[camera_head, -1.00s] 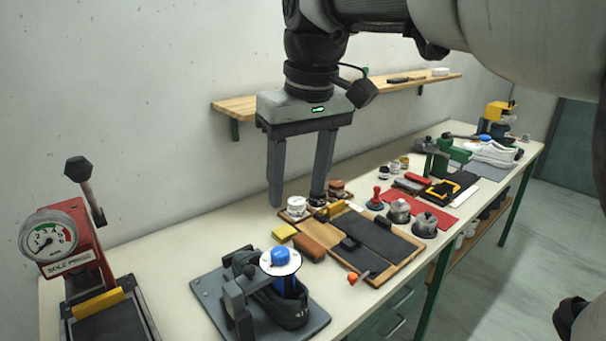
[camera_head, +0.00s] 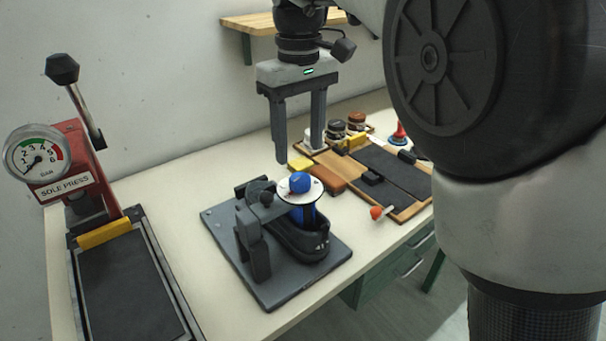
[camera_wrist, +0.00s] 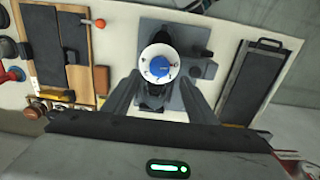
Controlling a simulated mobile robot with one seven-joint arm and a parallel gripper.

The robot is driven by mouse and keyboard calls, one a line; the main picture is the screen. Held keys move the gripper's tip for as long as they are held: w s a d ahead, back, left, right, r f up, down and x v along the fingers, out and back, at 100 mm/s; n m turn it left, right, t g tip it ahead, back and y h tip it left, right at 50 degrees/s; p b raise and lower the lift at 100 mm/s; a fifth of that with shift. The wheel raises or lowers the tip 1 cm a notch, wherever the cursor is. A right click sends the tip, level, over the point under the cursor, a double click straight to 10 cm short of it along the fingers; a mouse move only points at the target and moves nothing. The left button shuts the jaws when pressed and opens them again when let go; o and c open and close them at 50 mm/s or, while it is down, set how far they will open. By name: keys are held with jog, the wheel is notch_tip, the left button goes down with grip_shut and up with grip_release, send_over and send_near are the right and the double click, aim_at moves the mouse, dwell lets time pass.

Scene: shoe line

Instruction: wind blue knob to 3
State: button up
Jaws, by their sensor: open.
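The blue knob (camera_head: 300,182) sits on a round white dial on top of a blue post, held in a dark shoe-shaped clamp device (camera_head: 305,240) on a grey base plate. In the wrist view the blue knob (camera_wrist: 159,66) shows from above with marks around its dial (camera_wrist: 158,55); the numbers are too small to read surely. My gripper (camera_head: 299,155) is open and empty, pointing down above and behind the knob. In the wrist view its two fingers (camera_wrist: 160,98) spread on either side below the dial, apart from the knob.
A red sole press (camera_head: 75,165) with gauge and lever stands at the left. A wooden tray (camera_head: 405,212) with dark pads and an orange-tipped handle (camera_head: 377,212) lies right of the device.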

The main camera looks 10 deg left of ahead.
aim_at(300, 177)
notch_tip(300, 177, down, 7)
jog(key=shift+f+b, duration=0.1)
jog(key=shift+b, duration=0.65)
jog(key=c, duration=1.1)
jog(key=shift+o, duration=0.2)
jog(key=shift+m+p, duration=0.3)
